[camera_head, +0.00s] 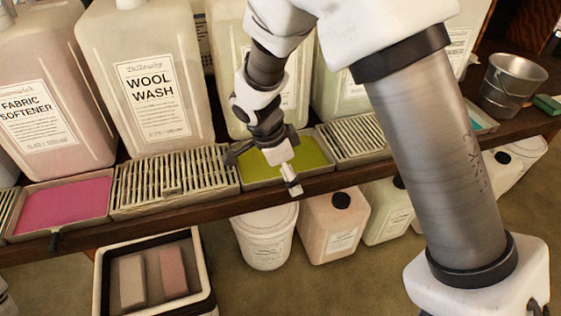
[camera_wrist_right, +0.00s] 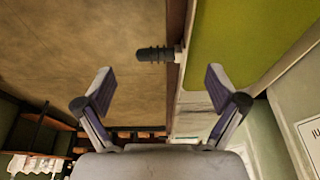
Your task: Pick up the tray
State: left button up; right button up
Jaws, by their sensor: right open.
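A shallow tray with a green inside (camera_head: 312,155) sits in the shelf row, partly behind my right gripper (camera_head: 266,168). In the right wrist view the green tray (camera_wrist_right: 235,45) fills the upper right. A dark ribbed handle (camera_wrist_right: 153,54) sticks out from its front edge, ahead of the space between my fingertips. My right gripper (camera_wrist_right: 160,84) is open and empty, with the handle apart from both fingers. In the head view this handle is hidden by the gripper. A second tray, pink inside (camera_head: 65,204), has a dark handle at its front. My left gripper is not in view.
Slatted grates (camera_head: 175,180) flank the green tray, with large jugs such as Wool Wash (camera_head: 147,75) behind. Below the shelf edge stand a white bucket (camera_head: 265,237), capped jugs (camera_head: 333,225) and a bin with two blocks (camera_head: 103,275). A metal bucket (camera_head: 512,85) stands right.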

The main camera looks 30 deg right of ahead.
jog(key=x, duration=0.4)
jog(key=shift+d, duration=0.25)
jog(key=shift+a, duration=0.15)
jog(key=c, duration=1.4)
jog(key=shift+r, duration=0.1)
